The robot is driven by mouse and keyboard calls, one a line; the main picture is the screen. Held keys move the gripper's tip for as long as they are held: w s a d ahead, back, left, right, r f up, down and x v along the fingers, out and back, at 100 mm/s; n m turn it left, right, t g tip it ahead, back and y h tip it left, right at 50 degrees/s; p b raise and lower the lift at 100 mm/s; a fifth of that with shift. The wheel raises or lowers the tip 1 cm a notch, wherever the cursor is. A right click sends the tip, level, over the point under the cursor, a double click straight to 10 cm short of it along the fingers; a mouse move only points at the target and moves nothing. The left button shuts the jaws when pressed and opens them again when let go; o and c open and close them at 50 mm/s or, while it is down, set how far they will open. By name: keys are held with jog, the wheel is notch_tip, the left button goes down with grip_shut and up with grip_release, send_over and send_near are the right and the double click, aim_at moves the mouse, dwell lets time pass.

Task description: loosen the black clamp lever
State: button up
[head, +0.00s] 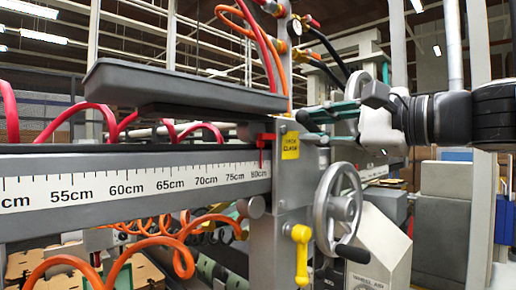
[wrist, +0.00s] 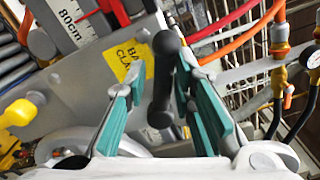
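The black clamp lever (wrist: 163,85) is a dark bar with rounded ends, beside a yellow label (wrist: 133,62) reading partly "CLA". In the wrist view it lies between the two teal-padded fingers of my gripper (wrist: 161,68), with a gap on each side. My gripper is open and not closed on it. In the head view my gripper (head: 324,124) reaches in from the right at the top of the grey post, and the lever's dark end (head: 305,120) shows just left of the fingers. The rest of the lever is partly hidden there.
A grey handwheel (head: 338,207) and a yellow-knobbed lever (head: 301,255) are below my gripper. A ruler beam (head: 130,188) runs left, under a long dark tray (head: 185,85). Red and orange hoses and a gauge (wrist: 281,48) are close by.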

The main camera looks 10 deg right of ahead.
jog(key=shift+f+n+b, duration=0.2)
jog(key=shift+n+b, duration=0.1)
jog(key=shift+b, duration=0.2)
jog(key=shift+f+n+b, duration=0.2)
jog(key=shift+n+b, duration=0.2)
jog(key=shift+b, duration=0.3)
jog(key=n+b, duration=0.1)
jog(key=b, duration=0.2)
jog(key=shift+a+f+n, duration=0.15)
jog(key=shift+f+n, duration=0.2)
jog(key=shift+n, duration=0.05)
jog(key=shift+s, duration=0.1)
jog(key=p+v, duration=0.1)
jog(key=v, duration=0.8)
